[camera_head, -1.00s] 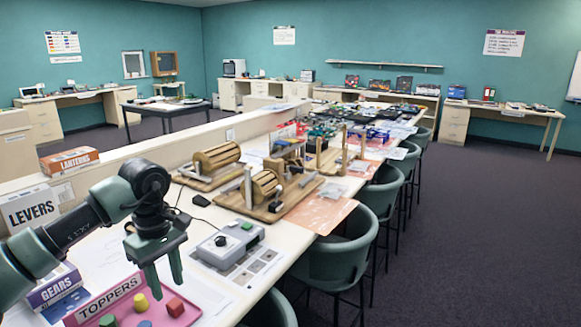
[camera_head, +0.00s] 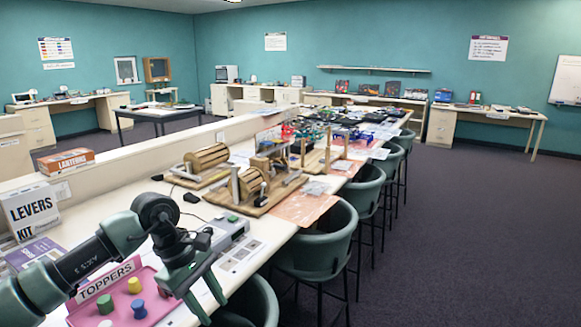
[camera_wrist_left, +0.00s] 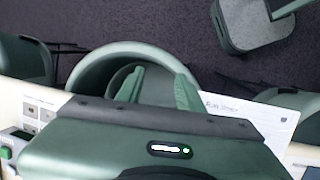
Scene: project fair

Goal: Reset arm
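My left gripper (camera_head: 216,312) is open and empty, its two fingers apart and pointing down. It hangs at the table's front edge, right of the pink TOPPERS tray (camera_head: 165,275). In the left wrist view the open fingers (camera_wrist_left: 158,90) show above a green chair (camera_wrist_left: 100,62), with nothing between them. My right gripper is not in view.
The long white table (camera_head: 270,233) holds a grey device (camera_head: 222,230), wooden machines (camera_head: 255,188) and a LEVERS box (camera_head: 31,211). Green chairs (camera_head: 322,245) line its right side, close to the gripper. Open carpet (camera_head: 470,240) lies to the right.

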